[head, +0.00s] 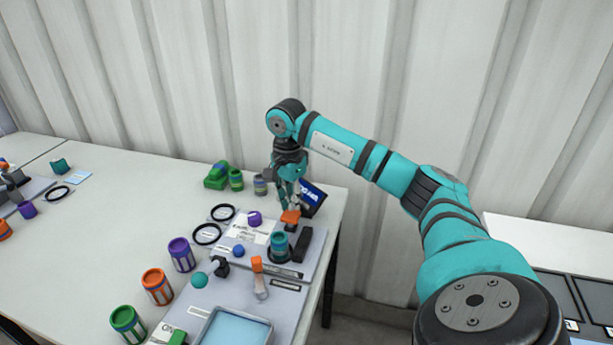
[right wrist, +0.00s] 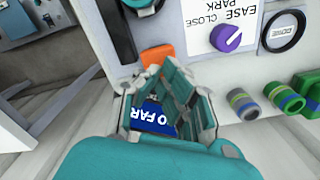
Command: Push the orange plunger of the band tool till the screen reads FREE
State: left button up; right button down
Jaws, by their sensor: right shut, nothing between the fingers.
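The orange plunger (head: 290,217) stands at the back right of the grey board, and it also shows in the right wrist view (right wrist: 158,54). My right gripper (head: 291,203) is shut and empty, with its fingertips at the plunger; I cannot tell whether they touch it. The gripper's fingers (right wrist: 160,85) show large in the right wrist view. The blue screen (head: 312,198) is tilted beside the plunger. My left gripper is not in view.
A teal can (head: 279,244) and a black block (head: 302,245) stand just in front of the plunger. A purple knob (head: 255,218) sits on a white label to the left. Green and grey cylinders (head: 236,180) stand behind. The table's right edge is close.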

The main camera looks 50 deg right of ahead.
aim_at(291, 214)
dwell(0.4)
jog(key=shift+f+b, duration=1.3)
jog(key=shift+f, duration=0.9)
jog(key=shift+r, duration=0.15)
jog(key=shift+r+p, duration=1.8)
jog(key=shift+r, duration=0.25)
